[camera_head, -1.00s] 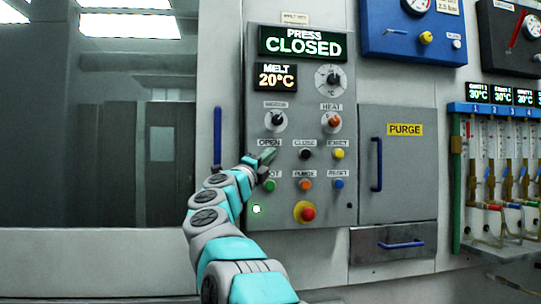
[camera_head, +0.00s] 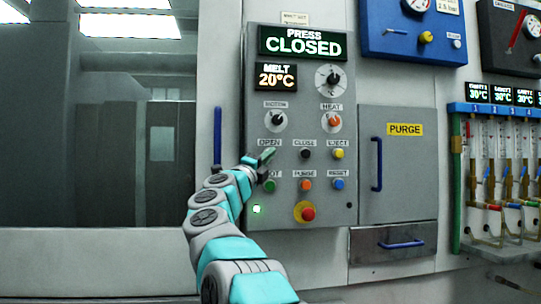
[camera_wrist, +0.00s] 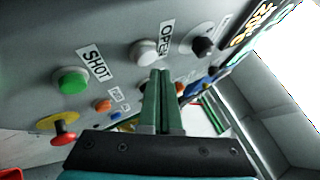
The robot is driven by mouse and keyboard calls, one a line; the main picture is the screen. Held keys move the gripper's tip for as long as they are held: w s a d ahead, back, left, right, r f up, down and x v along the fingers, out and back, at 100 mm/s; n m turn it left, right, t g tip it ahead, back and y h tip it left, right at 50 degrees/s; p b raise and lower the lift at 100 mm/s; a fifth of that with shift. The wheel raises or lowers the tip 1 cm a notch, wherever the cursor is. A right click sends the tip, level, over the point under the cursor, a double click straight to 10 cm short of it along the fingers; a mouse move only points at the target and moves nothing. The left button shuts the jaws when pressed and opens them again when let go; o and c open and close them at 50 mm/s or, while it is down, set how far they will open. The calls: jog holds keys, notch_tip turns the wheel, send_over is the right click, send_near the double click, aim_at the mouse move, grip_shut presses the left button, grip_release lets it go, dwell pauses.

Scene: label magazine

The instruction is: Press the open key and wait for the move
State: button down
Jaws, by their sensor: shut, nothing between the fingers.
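The control panel (camera_head: 340,215) has a display (camera_head: 303,43) reading "PRESS CLOSED". The OPEN label (camera_head: 268,142) is visible in the head view, but my gripper hides the key under it. In the wrist view the open key (camera_wrist: 144,53) is a pale round button beside its OPEN label (camera_wrist: 167,37). My gripper (camera_head: 267,154) is shut and empty, its green fingers together. In the wrist view the fingertips (camera_wrist: 161,73) are close beside the open key. I cannot tell whether they touch it.
The green SHOT key (camera_head: 269,186) lies just below my gripper. The black CLOSE key (camera_head: 306,154) is to its right. A red emergency button (camera_head: 308,214) on a yellow ring sits lower down. A blue handle (camera_head: 217,136) stands left of the panel.

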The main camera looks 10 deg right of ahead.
jog(key=shift+w, duration=0.1)
dwell(0.3)
jog(key=shift+w+p, duration=0.35)
